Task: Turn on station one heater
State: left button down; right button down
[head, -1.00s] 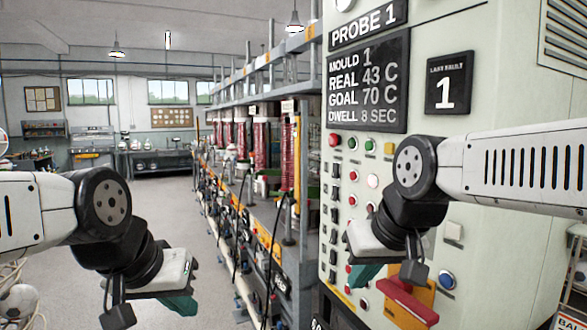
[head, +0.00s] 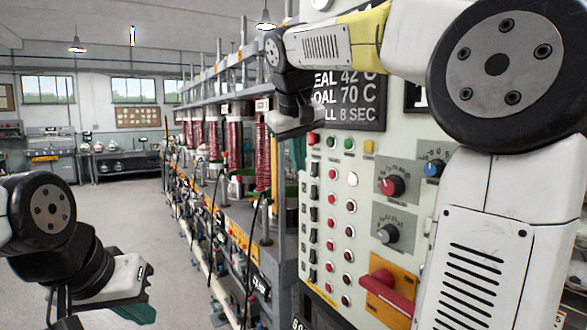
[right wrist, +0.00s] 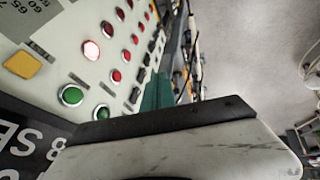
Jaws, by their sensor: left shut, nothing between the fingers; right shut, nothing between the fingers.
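The station one control panel (head: 340,262) is pale, with a dark display (head: 362,100) partly covered by my right arm. Its readable lines end in 42 C, 70 C and 8 SEC. Black rocker switches (head: 313,214) run down the panel's left edge, beside red and pale round buttons or lamps. No heater label is readable. My right gripper (head: 298,150) is shut and empty at the panel's upper left edge, by the red button (head: 313,138). Its teal finger (right wrist: 158,92) shows near the switch column in the right wrist view. My left gripper (head: 135,308) is shut and empty, low at left.
A red lever (head: 388,283) on a yellow plate sticks out low on the panel. Red (head: 391,186), blue (head: 433,168) and black (head: 388,234) knobs sit right of the buttons. Racks with red coils (head: 263,150) recede at left of the panel. The floor (head: 150,220) at left is clear.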

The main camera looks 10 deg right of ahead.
aim_at(313, 170)
jog(key=w+a+r+h, duration=0.1)
jog(key=w+a+r, duration=0.1)
jog(key=w+r, duration=0.2)
jog(key=shift+w+r+h, duration=0.3)
jog(key=shift+w, duration=0.5)
jog(key=shift+w+d+f, duration=1.05)
jog(key=shift+d+f, duration=0.1)
jog(key=shift+f, duration=0.3)
jog(key=shift+w+d+f, duration=1.05)
jog(key=shift+d+f, duration=0.1)
jog(key=shift+f, duration=0.3)
jog(key=shift+w+d+f, duration=1.05)
jog(key=shift+d+f, duration=0.1)
jog(key=shift+f, duration=0.3)
jog(key=shift+w+d+f, duration=0.1)
jog(key=shift+d+f, duration=0.05)
jog(key=shift+d, duration=0.05)
